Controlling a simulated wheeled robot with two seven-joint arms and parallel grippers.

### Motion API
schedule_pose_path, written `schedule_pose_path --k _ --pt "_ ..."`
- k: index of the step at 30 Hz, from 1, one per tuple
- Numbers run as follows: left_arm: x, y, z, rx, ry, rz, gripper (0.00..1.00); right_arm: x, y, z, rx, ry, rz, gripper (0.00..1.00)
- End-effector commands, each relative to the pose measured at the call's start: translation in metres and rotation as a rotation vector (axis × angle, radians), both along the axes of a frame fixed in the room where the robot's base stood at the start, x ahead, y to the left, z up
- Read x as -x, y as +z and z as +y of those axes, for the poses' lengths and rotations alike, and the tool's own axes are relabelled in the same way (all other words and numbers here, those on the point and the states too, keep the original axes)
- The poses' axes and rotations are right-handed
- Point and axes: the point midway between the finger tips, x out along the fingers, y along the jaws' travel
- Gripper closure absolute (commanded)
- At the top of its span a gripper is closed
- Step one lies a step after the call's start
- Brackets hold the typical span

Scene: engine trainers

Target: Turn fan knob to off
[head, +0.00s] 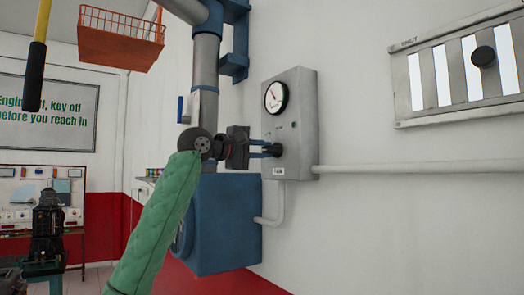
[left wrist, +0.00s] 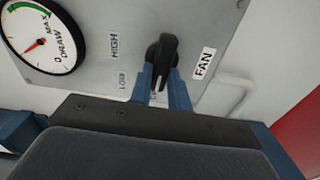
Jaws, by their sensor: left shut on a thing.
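The fan knob (left wrist: 166,55) is a black bar-shaped knob on a grey control box (head: 304,120). In the left wrist view it stands beside the FAN label (left wrist: 204,63), with HIGH and LOW labels to its left. A small label under the knob is mostly hidden between the fingers. My left gripper (head: 267,149) reaches the box front from the left, and its blue fingers (left wrist: 162,92) are shut on the knob, one on each side. In the head view the fingers hide most of the knob. My right gripper is out of view.
A round gauge (head: 276,97) sits on the box above the knob. A blue housing (head: 225,235) and a vertical grey duct (head: 206,70) stand behind my left arm. A pipe (head: 410,167) runs right along the wall, below a louvred vent (head: 402,85). An orange basket (head: 120,40) hangs upper left.

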Motion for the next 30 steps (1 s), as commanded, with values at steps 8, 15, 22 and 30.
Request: schedule_pose_path --k 8,15,22,30 --pt "-0.001 0.0 0.001 0.033 0.002 0.044 1.0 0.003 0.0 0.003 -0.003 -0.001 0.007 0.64" --pt "-0.001 -0.001 0.001 0.035 0.002 0.048 1.0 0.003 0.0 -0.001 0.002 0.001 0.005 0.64" --pt "-0.001 -0.001 0.001 0.035 0.001 0.049 0.7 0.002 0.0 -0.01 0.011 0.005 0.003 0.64" --pt "0.0 -0.001 0.001 0.035 0.001 0.048 0.6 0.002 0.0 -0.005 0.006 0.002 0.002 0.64"
